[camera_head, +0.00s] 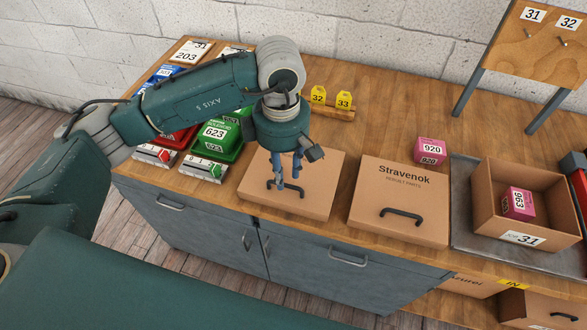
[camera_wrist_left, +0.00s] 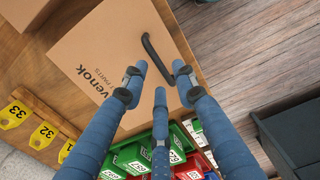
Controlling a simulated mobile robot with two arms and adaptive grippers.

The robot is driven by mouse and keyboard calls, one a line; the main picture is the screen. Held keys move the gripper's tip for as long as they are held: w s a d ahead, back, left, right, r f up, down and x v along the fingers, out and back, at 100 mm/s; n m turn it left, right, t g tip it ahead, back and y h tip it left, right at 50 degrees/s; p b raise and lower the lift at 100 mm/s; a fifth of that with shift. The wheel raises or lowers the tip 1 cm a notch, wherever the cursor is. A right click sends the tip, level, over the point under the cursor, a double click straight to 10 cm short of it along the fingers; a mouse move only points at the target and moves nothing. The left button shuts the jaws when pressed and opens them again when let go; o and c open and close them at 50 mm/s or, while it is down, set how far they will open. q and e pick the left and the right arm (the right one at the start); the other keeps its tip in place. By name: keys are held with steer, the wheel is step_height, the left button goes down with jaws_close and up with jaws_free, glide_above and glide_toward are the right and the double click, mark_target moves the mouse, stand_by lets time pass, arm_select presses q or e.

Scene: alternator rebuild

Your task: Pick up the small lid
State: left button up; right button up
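Two cardboard lids with black handles lie on the wooden worktop. The left lid (camera_head: 318,172) is under my left gripper (camera_head: 286,181); the right lid (camera_head: 385,187) is printed "Stravenok". They look similar in size, so I cannot tell surely which is the small one. In the left wrist view, the lid (camera_wrist_left: 105,65) below shows part of that print and its handle (camera_wrist_left: 152,52). The fingers of my left gripper (camera_wrist_left: 160,82) are spread around one end of this handle, apparently empty. Whether they touch it is unclear. My right gripper is not in view.
An open carton (camera_head: 481,214) with a pink 963 box (camera_head: 518,203) stands on a grey tray (camera_head: 462,238) at right. A pink 920 box (camera_head: 430,150) sits behind the right lid. Green bins (camera_head: 224,140) are at left. Yellow tags (camera_head: 343,100) stand behind; a board on legs (camera_head: 535,50) is back right.

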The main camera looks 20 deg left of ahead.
mark_target(285, 184)
arm_select(q)
step_height(285, 184, down, 4)
steer(key=shift+d+f+p, duration=0.1)
steer(key=shift+f+p, duration=0.1)
steer(key=shift+p, duration=1.05)
steer(key=shift+f, duration=0.45)
steer(key=shift+w, duration=0.1)
steer(key=shift+c, duration=0.3)
jaws_close()
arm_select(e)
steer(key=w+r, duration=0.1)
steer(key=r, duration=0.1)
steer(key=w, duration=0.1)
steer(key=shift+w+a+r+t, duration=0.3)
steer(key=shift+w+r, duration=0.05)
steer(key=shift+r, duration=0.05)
